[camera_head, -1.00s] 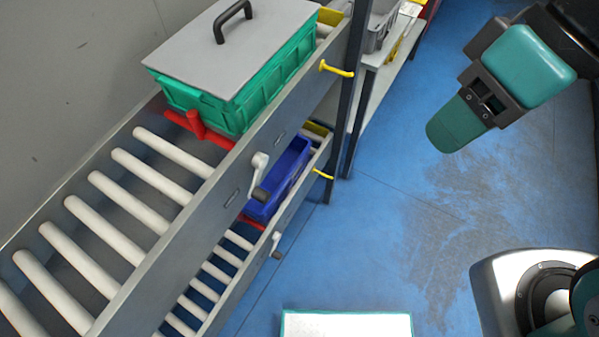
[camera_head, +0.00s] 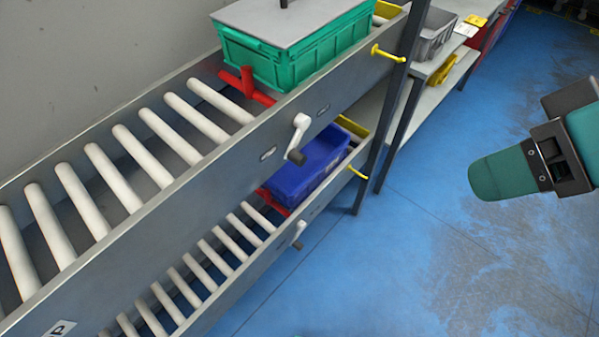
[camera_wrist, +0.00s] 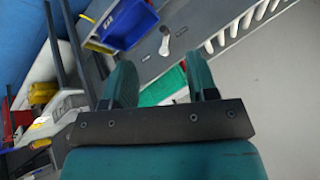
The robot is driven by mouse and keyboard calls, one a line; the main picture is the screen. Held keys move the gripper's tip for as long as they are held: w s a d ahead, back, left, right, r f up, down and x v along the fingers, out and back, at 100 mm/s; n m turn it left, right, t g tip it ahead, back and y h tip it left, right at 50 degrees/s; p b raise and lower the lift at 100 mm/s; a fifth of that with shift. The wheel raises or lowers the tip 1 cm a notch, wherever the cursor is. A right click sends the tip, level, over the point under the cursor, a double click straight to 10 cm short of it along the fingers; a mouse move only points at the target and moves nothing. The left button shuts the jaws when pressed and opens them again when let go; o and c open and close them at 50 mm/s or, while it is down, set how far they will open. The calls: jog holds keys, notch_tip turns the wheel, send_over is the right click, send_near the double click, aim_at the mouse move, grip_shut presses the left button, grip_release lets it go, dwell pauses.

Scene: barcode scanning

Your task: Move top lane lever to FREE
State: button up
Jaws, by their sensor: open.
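The top lane lever (camera_head: 299,137), a light grey crank with a dark knob, is on the outer side rail of the upper roller lane (camera_head: 190,205). Its arm hangs down, tilted a little left. A similar lower lever (camera_head: 298,234) is on the lower lane. A green crate (camera_head: 295,50) with a grey lid sits on the upper lane behind a red stop (camera_head: 245,86). My gripper (camera_head: 485,177) is over the floor at the right, well apart from the lever. In the wrist view my gripper (camera_wrist: 160,80) is open and empty, and a lever (camera_wrist: 164,42) shows beyond it.
A blue bin (camera_head: 310,165) is on the lower lane. Yellow hooks (camera_head: 387,54) stick out from the rails near the dark post (camera_head: 402,115). A shelf with a grey bin (camera_head: 433,35) stands behind. The blue floor (camera_head: 400,260) between rack and arm is clear.

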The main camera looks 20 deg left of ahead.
jog(key=w+a+f+n+t+y+b, duration=0.1)
jog(key=w+a+f+y+b, duration=0.2)
jog(key=f+b, duration=0.55)
jog(key=w+a+f+n+t+y+b, duration=0.1)
jog(key=a+f+y+b, duration=0.1)
jog(key=a+f+b, duration=0.45)
jog(key=m+t+y+b, duration=0.1)
jog(key=t+y+b, duration=0.35)
jog(key=b, duration=0.65)
send_near(303, 161)
jog(key=shift+g+y, duration=0.25)
jog(key=shift+g, duration=0.1)
jog(key=p+x, duration=0.2)
jog(key=x, duration=0.2)
jog(key=p+x, duration=0.1)
jog(key=x, duration=0.3)
jog(key=p+x, duration=0.2)
jog(key=x, duration=0.2)
jog(key=shift+w+f+p, duration=0.1)
jog(key=shift+w+p, duration=0.2)
jog(key=shift+w, duration=0.05)
